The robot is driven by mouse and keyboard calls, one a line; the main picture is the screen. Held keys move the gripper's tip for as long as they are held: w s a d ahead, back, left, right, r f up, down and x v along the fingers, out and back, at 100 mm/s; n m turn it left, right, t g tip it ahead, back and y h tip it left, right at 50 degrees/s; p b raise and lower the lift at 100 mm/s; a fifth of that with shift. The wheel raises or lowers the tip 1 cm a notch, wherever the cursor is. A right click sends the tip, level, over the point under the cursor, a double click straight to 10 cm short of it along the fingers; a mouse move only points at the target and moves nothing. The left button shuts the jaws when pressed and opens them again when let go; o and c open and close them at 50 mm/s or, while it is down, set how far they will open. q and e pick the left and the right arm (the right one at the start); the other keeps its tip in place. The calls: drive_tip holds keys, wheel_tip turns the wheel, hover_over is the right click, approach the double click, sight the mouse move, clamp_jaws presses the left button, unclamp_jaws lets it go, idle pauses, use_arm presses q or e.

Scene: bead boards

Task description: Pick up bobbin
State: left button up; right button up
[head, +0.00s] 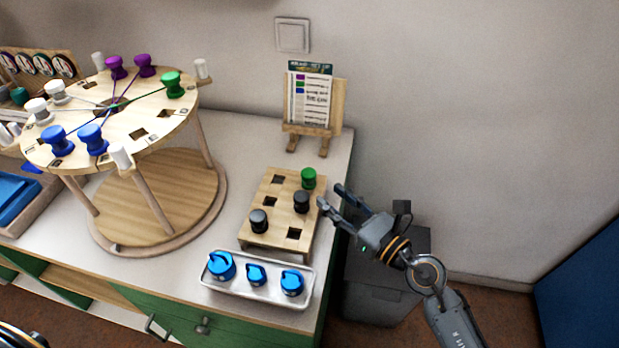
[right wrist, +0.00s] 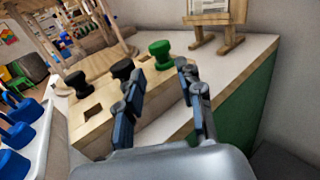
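A wooden block with square holes (head: 268,190) holds a green bobbin (head: 308,180) at its back right, a black bobbin (head: 301,203) at its right side and another black bobbin (head: 258,222) at its front left. My right gripper (head: 330,195) is open and empty, just right of the block, with its fingers pointing toward the green and nearer black bobbins. In the right wrist view, the green bobbin (right wrist: 160,54) shows beyond the gap between the fingertips (right wrist: 158,74). The black bobbin (right wrist: 122,69) stands left, close beside the left finger in the picture.
A round raised board (head: 130,135) with purple, green, blue and white bobbins and threads stands at left. A white tray (head: 215,290) with blue items is in front of the block. A card stand (head: 340,105) is behind. The counter's right edge lies beside the block.

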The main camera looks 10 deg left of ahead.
sight(312, 181)
drive_tip(key=x, duration=0.7)
drive_tip(key=shift+w+f, duration=0.1)
drive_tip(key=shift+f, duration=0.15)
clamp_jaws()
